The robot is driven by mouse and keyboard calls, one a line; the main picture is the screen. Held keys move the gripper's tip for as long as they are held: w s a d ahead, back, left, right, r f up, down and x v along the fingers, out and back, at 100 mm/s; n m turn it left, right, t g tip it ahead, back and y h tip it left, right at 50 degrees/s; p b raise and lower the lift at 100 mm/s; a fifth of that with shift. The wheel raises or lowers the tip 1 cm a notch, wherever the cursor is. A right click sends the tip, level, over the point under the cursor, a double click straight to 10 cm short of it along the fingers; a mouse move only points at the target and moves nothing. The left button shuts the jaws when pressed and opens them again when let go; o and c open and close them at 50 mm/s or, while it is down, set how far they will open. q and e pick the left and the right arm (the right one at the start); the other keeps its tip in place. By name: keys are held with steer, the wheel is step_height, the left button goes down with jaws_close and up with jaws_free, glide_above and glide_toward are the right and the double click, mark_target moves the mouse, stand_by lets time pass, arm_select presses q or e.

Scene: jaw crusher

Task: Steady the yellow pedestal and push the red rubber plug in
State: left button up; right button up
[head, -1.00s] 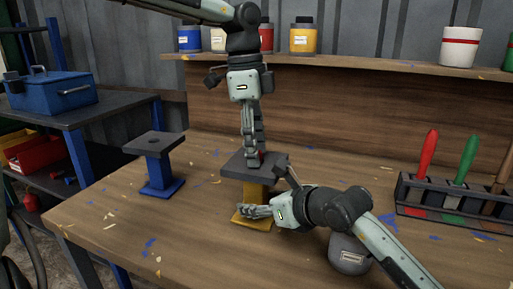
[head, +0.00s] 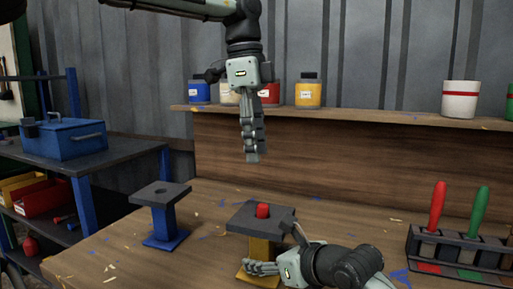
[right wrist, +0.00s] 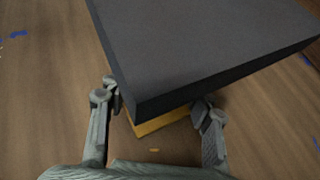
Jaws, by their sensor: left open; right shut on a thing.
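The yellow pedestal (head: 263,248) stands upright on the wooden bench with a dark grey square top. The red rubber plug (head: 262,210) sits in the middle of that top, its upper part standing above the surface. My right gripper (head: 270,262) is shut on the pedestal's yellow column, low under the top plate. In the right wrist view, the dark top (right wrist: 200,45) hides most of the column, and the fingers (right wrist: 155,115) lie on either side of it. My left gripper (head: 253,158) is open and empty, pointing down, well above the plug and apart from it.
A blue pedestal (head: 163,215) with a hole in its dark top stands to the left. A rack (head: 455,250) of red and green handled tools stands at the right. A shelf (head: 350,116) with paint jars runs behind. A blue toolbox (head: 63,138) sits far left.

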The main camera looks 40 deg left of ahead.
steer(key=o, duration=0.9)
steer(key=shift+o, duration=0.2)
steer(key=v, duration=1.2)
steer(key=shift+f, duration=0.1)
